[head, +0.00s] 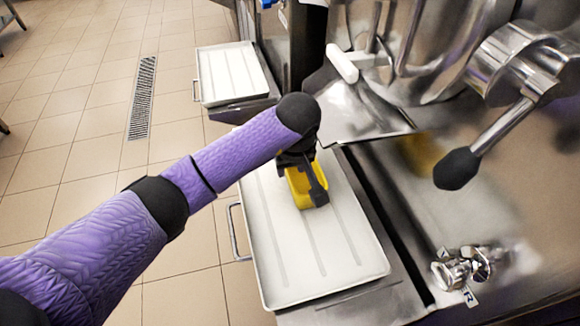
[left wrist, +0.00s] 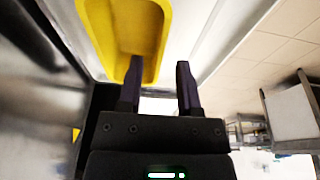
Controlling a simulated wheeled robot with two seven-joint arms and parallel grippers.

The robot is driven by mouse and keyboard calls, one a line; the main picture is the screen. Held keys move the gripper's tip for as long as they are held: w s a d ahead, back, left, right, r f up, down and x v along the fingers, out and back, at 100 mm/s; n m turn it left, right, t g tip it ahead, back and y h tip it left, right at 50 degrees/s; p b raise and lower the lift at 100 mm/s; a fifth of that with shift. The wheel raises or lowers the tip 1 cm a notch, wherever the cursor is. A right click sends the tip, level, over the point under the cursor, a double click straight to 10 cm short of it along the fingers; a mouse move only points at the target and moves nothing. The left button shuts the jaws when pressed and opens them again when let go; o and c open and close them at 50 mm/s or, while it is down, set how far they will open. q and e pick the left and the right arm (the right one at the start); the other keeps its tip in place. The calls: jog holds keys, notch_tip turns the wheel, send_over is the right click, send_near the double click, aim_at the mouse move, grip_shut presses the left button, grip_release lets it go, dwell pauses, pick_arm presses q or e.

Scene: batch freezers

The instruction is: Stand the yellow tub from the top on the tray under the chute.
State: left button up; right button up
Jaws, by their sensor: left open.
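The yellow tub (head: 299,190) is upright on the white tray (head: 345,255) below the metal chute (head: 365,112); whether its base touches the tray is partly hidden. My left gripper (head: 314,184) is at the tub, its jaws open. In the left wrist view the tub (left wrist: 163,30) is at the top, and the left gripper (left wrist: 159,64) has one dark finger over the tub's inside and the other outside its wall, with a gap between them. My right gripper is not in view.
A second white tray (head: 232,75) sits further back. A lever with a black knob (head: 457,168) and a metal tap (head: 462,268) stick out on the right. The tray's front part is bare. Tiled floor (head: 60,150) lies open on the left.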

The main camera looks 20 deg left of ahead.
pick_arm(q)
jog(key=p+v, duration=0.3)
jog(key=v, duration=0.6)
jog(key=shift+r, duration=0.35)
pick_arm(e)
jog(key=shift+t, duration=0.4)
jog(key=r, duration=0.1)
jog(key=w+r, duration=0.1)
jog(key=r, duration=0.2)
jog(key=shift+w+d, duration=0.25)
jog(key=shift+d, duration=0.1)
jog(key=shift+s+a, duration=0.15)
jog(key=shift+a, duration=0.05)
